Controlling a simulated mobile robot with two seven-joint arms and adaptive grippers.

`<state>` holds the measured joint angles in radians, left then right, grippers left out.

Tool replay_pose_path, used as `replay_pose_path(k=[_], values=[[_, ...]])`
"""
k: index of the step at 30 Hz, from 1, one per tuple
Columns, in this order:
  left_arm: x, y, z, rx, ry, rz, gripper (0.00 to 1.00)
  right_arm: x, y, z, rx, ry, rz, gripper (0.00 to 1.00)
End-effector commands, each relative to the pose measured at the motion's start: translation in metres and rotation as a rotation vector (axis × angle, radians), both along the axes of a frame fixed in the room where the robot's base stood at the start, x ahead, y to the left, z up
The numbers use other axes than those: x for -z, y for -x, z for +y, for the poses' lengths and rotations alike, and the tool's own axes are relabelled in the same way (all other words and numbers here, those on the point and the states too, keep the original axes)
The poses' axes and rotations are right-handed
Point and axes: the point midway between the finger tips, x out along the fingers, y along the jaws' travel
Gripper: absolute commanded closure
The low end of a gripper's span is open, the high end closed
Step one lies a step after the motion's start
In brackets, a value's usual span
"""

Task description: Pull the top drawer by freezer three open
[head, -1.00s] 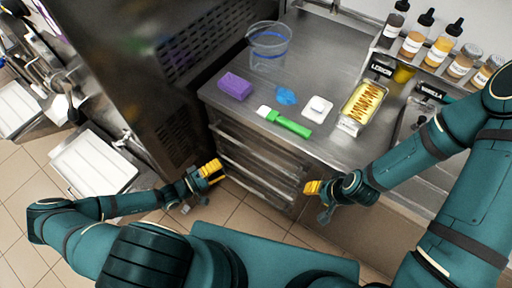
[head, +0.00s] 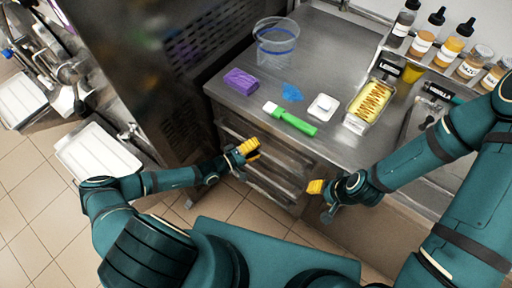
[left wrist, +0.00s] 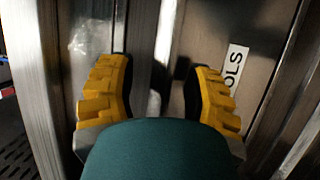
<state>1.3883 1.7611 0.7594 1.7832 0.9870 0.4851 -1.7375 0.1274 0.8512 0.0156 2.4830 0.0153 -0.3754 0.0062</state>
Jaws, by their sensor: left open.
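A stack of metal drawers is set under the steel counter, with the top drawer front (head: 284,152) just below the counter edge. It looks closed. My left gripper (head: 246,149) is in front of the stack, close to the upper drawers, partly hiding them. In the left wrist view, my left gripper's yellow fingers (left wrist: 157,82) are apart, with a metal edge or bar running between them. A drawer front there bears a white label (left wrist: 235,70) reading "OLS", its start hidden. I cannot tell whether the fingers touch the handle. My right gripper (head: 317,188) hangs by the stack's right end; its opening is unclear.
On the counter (head: 335,62) are a clear tub (head: 276,42), a purple sponge (head: 241,80), a green-handled brush (head: 290,118), a white item (head: 323,107) and a yellow-filled pan (head: 369,102). A dark freezer (head: 165,75) stands left. Tiled floor lies before the drawers.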

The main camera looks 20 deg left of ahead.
Motion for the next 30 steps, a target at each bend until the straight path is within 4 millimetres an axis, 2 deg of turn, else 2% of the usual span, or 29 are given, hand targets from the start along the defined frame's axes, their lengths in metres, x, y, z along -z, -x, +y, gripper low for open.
replay_pose_path(k=[5,6,8,9,11,23,30], values=[[0.000,0.000,0.000,0.000,0.000,0.000,0.50,0.000,0.000,0.000,0.000,0.000,0.000,0.53],[0.000,0.000,0.000,0.000,0.000,0.000,0.47,0.000,0.000,0.000,0.000,0.000,0.000,0.53],[0.000,0.000,0.000,0.000,0.000,0.000,0.68,0.000,0.000,0.000,0.000,0.000,0.000,0.53],[0.000,0.000,0.000,0.000,0.000,0.000,0.82,0.000,0.000,0.000,0.000,0.000,0.000,0.53],[0.000,0.000,0.000,0.000,0.000,0.000,1.00,0.000,0.000,0.000,0.000,0.000,0.000,0.53],[0.000,0.000,0.001,0.000,-0.001,-0.001,1.00,0.000,0.000,0.000,0.000,0.000,0.000,0.53],[0.000,0.008,0.017,-0.001,-0.004,0.001,1.00,-0.002,-0.001,0.000,0.001,0.000,-0.002,0.53]])
